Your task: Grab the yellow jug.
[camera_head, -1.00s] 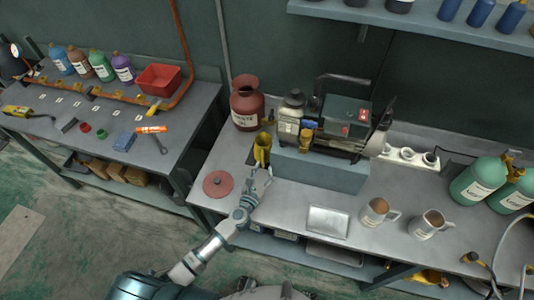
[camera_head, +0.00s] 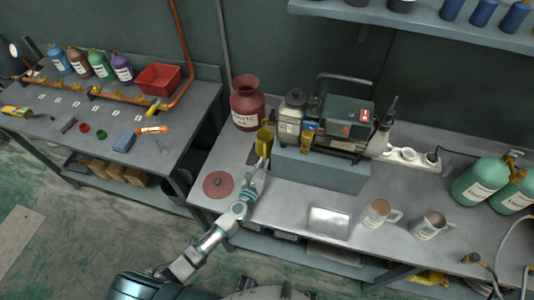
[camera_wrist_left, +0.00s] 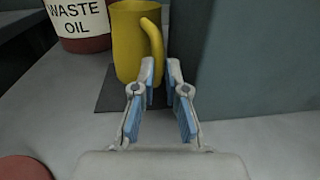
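The yellow jug (camera_head: 265,138) stands upright near the left end of the right-hand bench, beside the grey block. In the left wrist view the jug (camera_wrist_left: 129,45) stands on a dark square mat (camera_wrist_left: 112,98), its handle on the right side, facing my gripper. My left gripper (camera_head: 261,164) is right in front of the jug. In the left wrist view its fingers (camera_wrist_left: 160,68) are apart, with the lower handle at the left fingertip; whether they touch is unclear. My right gripper is not in view.
A red waste oil container (camera_head: 247,103) stands just behind the jug. The grey block (camera_head: 320,172) with a machine is close on its right. A round red disc (camera_head: 218,184) lies at front left. A metal tray (camera_head: 329,222) and mugs (camera_head: 376,214) stand farther right.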

